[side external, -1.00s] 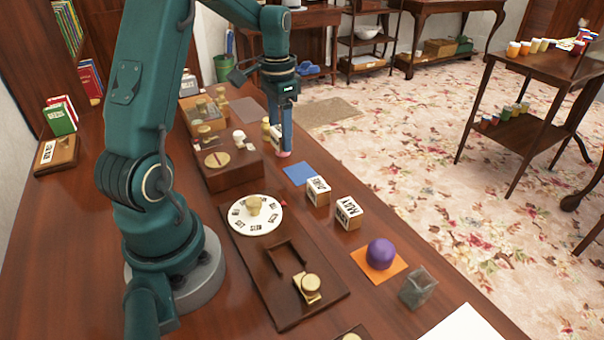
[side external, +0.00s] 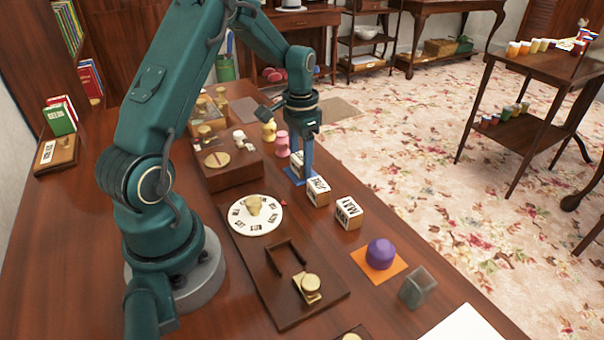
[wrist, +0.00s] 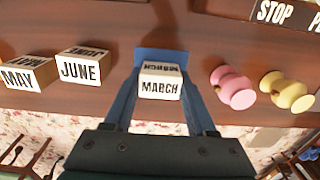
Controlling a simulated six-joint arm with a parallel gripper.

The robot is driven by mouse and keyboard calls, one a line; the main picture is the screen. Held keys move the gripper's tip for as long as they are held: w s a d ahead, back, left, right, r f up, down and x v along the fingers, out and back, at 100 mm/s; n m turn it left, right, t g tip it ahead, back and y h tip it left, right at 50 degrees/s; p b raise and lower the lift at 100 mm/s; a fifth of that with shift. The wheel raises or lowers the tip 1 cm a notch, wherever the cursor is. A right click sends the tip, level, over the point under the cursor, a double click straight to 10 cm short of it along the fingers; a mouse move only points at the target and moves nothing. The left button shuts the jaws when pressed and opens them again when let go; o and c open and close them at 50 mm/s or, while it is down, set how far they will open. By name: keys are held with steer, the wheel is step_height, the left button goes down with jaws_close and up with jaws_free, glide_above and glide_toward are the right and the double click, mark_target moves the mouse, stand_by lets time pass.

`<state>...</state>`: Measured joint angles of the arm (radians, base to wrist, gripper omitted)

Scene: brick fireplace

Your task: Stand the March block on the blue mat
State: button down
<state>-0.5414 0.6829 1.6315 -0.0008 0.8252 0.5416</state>
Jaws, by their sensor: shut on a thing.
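The March block (wrist: 160,86), white-faced with MARCH in black letters, is between the two blue fingers of my gripper (wrist: 163,90) in the wrist view. My gripper is shut on it. In the side external view my gripper (side external: 299,172) points down over the blue mat (side external: 290,177), with the March block (side external: 296,158) partly hidden by a finger. The blue mat (wrist: 160,55) also shows behind and beside the block in the wrist view. The block looks upright and low over or on the mat; I cannot tell whether it touches.
The June block (side external: 318,192) stands close to the mat, and the May block (side external: 348,214) is beyond it. A pink spool-shaped piece (side external: 282,143) and a yellow one (side external: 268,131) stand on the other side. A purple knob (side external: 380,254) sits on an orange mat (side external: 361,262).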

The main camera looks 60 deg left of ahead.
mark_target(301, 157)
steer(key=shift+c, duration=1.1)
jaws_free()
steer(key=shift+f, duration=0.15)
step_height(301, 157, up, 11)
steer(key=s+d+r+t, duration=0.1)
steer(key=s+d+r, duration=0.1)
steer(key=d+r, duration=0.35)
steer(key=s+d+f+t, duration=0.1)
steer(key=s+d+t, duration=0.3)
steer(key=s+d, duration=0.7)
steer(key=shift+s+d+f+t, duration=0.2)
steer(key=shift+s+d+t, duration=0.1)
steer(key=shift+s, duration=0.05)
